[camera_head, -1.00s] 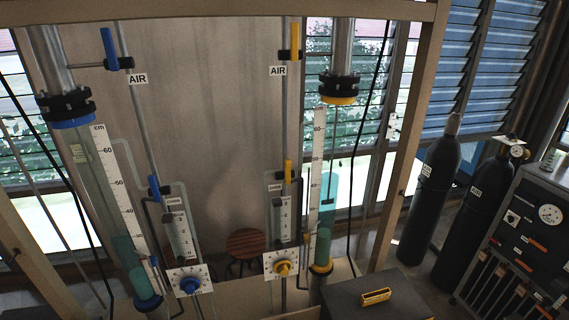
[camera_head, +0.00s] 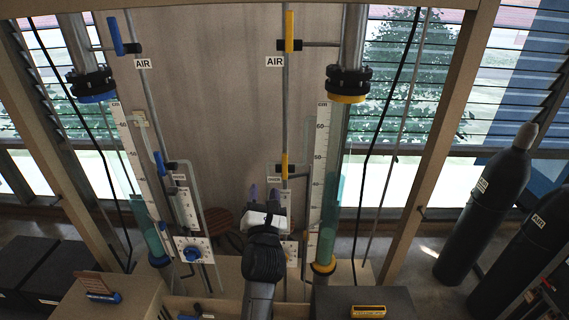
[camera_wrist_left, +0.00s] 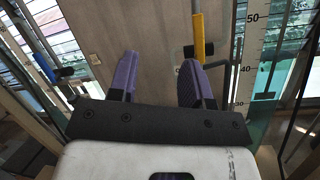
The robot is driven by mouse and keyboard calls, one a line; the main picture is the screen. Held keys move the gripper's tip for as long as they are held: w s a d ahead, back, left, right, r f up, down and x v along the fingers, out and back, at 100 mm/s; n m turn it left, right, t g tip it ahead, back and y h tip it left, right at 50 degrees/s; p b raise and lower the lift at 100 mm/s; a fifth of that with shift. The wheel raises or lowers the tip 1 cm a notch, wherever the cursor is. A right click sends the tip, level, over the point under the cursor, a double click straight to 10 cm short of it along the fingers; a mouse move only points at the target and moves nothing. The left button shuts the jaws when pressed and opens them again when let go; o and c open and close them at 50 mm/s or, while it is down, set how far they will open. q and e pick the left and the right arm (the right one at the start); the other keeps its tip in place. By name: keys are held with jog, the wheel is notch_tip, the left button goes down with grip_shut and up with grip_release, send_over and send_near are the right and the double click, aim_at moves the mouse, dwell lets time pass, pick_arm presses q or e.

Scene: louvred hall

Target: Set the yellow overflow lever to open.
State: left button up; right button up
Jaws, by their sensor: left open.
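The lower yellow lever (camera_head: 285,165) stands upright on the right column's piping, beside a small label (camera_head: 273,182) whose text is hard to read. Its handle lies along the vertical pipe. It also shows in the left wrist view (camera_wrist_left: 198,35), beyond the right-hand finger. My left gripper (camera_head: 264,194) is open and empty, just below and left of the lever in the head view, with purple fingers pointing up. In the left wrist view its fingers (camera_wrist_left: 156,78) are apart with only the board between them. My right gripper is not in view.
Another yellow lever (camera_head: 290,32) is upright above the AIR label. Blue levers (camera_head: 160,164) belong to the left column. A scale (camera_head: 320,150) and clear tube (camera_head: 331,205) stand right of the yellow lever. Dark gas cylinders (camera_head: 485,205) stand at the right.

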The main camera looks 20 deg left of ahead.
aim_at(285, 163)
pick_arm(q)
jog(key=w+n+g+h+b, duration=0.1)
jog(key=w, duration=0.3)
jog(key=w+n+g+h+b, duration=0.1)
jog(key=w, duration=0.3)
jog(key=w+n+g+h+b, duration=0.1)
jog(key=w, duration=0.4)
jog(key=shift+d+r+n, duration=0.2)
jog(key=shift+n, duration=0.1)
jog(key=shift+r, duration=0.2)
jog(key=shift+f, duration=0.1)
jog(key=shift+b+x, duration=0.5)
jog(key=shift+x, duration=0.35)
